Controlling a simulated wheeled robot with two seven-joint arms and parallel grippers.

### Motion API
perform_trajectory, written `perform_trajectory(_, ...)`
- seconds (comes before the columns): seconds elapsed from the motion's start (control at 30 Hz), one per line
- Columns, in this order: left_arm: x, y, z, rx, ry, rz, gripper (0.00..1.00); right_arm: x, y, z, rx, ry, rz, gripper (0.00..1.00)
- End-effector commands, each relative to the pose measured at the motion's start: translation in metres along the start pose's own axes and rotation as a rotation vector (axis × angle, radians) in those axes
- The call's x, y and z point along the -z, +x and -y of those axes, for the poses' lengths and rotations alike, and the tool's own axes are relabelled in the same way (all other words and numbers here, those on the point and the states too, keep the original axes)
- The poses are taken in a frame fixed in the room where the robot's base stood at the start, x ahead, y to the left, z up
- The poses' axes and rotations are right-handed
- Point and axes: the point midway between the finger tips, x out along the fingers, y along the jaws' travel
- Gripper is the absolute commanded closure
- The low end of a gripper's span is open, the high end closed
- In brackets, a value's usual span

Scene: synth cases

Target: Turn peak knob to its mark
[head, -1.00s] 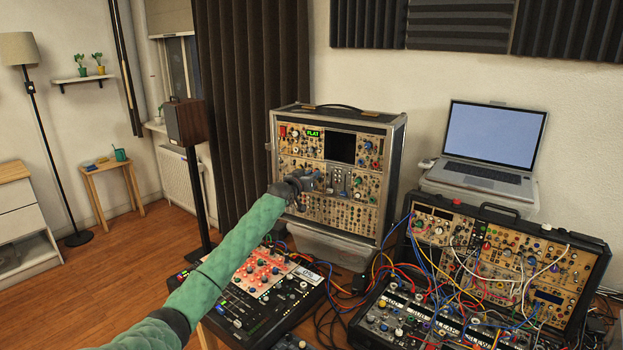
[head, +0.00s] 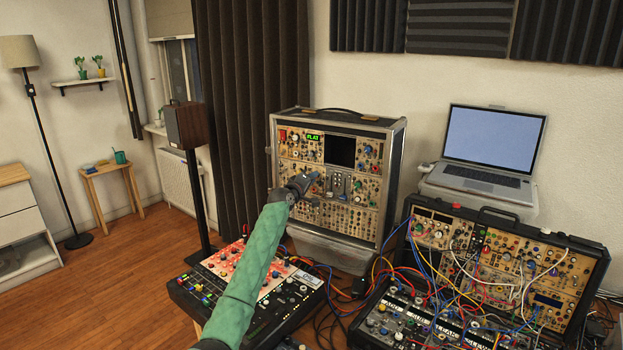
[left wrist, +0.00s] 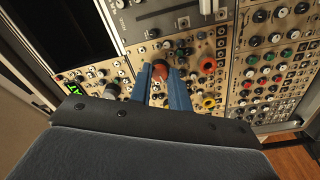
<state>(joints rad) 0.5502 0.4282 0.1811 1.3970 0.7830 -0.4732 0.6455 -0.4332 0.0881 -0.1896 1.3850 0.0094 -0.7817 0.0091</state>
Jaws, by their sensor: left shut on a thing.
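My left gripper (head: 308,179) is at the tan panel of the upright synth case (head: 398,165), left of centre. In the left wrist view its two blue fingers (left wrist: 161,80) are closed around an orange-red knob (left wrist: 160,68). That knob is hidden behind the gripper in the head view. I cannot read its label or see its mark. A small green display (head: 313,135) on the case reads "FLAT". My right gripper is not in view.
Other knobs crowd close by, including a red one (left wrist: 207,65) and a yellow one (left wrist: 209,102). A mixer (head: 190,300) lies below my arm. A cabled synth case (head: 600,270) and a laptop (head: 495,140) are at the right.

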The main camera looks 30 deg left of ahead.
Motion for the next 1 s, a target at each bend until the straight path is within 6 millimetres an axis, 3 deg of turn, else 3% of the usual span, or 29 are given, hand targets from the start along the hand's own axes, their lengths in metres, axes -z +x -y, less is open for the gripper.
perform_trajectory(0.5, -0.003, 0.0, 0.001, 0.003, -0.439, -0.011, 1.0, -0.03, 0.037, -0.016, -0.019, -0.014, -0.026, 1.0)
perform_trajectory(1.0, -0.003, 0.0, 0.002, 0.001, -0.604, -0.017, 1.0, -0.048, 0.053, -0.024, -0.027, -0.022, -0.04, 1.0)
